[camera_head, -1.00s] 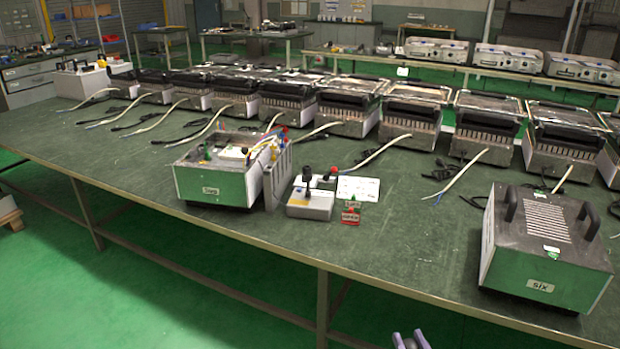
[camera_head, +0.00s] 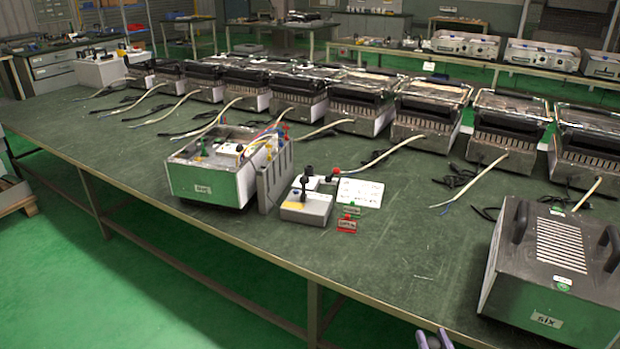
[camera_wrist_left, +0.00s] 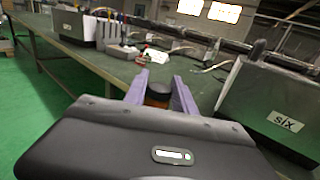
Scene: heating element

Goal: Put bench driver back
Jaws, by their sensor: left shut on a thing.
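My left gripper (camera_head: 434,340) shows only as two purple fingertips at the bottom edge of the head view. In the left wrist view its fingers (camera_wrist_left: 160,92) are shut on a dark, round thing with an orange-brown band (camera_wrist_left: 158,92), which looks like the bench driver's handle. The rest of it is hidden behind the gripper body. The gripper is in front of the bench's near edge, apart from the things on the bench (camera_head: 400,270). A small grey block (camera_head: 307,208) with a black upright knob stands on the bench. My right gripper is not in view.
A dark-topped box marked "six" (camera_head: 545,318) stands at the right, near the front edge. An open green-fronted box (camera_head: 205,186) with wires stands left of the grey block. Small red (camera_head: 347,226) and green signs stand beside the block. A row of heaters (camera_head: 362,107) lines the back.

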